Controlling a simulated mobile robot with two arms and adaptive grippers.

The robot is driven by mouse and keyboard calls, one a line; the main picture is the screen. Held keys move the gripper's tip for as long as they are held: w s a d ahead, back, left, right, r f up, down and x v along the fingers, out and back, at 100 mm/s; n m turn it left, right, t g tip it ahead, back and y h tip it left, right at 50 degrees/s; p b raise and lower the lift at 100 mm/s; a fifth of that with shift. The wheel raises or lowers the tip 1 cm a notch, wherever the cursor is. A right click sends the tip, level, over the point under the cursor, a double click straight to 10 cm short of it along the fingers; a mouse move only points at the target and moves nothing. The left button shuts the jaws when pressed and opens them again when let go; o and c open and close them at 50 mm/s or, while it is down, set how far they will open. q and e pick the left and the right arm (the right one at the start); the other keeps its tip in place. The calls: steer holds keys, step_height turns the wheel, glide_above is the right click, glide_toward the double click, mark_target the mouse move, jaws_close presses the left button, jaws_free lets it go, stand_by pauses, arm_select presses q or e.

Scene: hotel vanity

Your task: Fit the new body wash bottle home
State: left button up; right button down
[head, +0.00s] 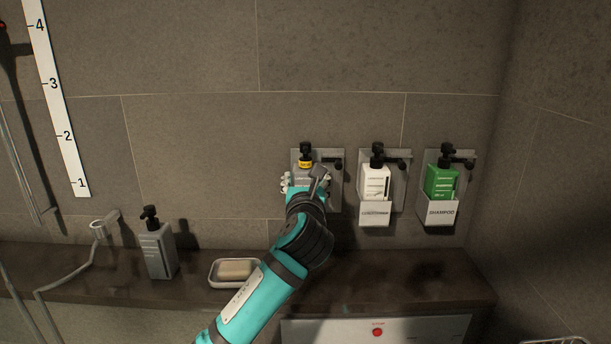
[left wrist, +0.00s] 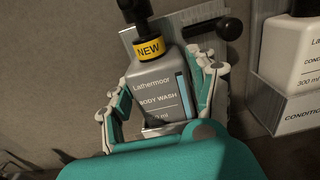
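The new body wash bottle (left wrist: 155,85) is grey, with a black pump and a yellow NEW band; in the head view it (head: 305,171) is at the leftmost wall holder. My left gripper (head: 305,184) has its fingers on both sides of the bottle; in the left wrist view the gripper (left wrist: 165,95) appears closed around it. The leftmost holder's backplate (head: 334,197) shows behind the bottle. In the left wrist view a holder edge (left wrist: 160,130) shows at the bottle's lower part. The bottle's base is hidden behind my gripper, so I cannot tell how deep it sits. My right gripper is not in view.
A white conditioner bottle (head: 376,181) and a green shampoo bottle (head: 440,181) stand in holders to the right. Another grey pump bottle (head: 157,252) and a soap dish (head: 213,281) with soap are on the dark ledge (head: 420,280). A shower hose (head: 68,273) hangs at left.

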arm_select(q)
steer(key=shift+o, duration=1.4)
steer(key=shift+f, duration=0.1)
steer(key=s, duration=1.2)
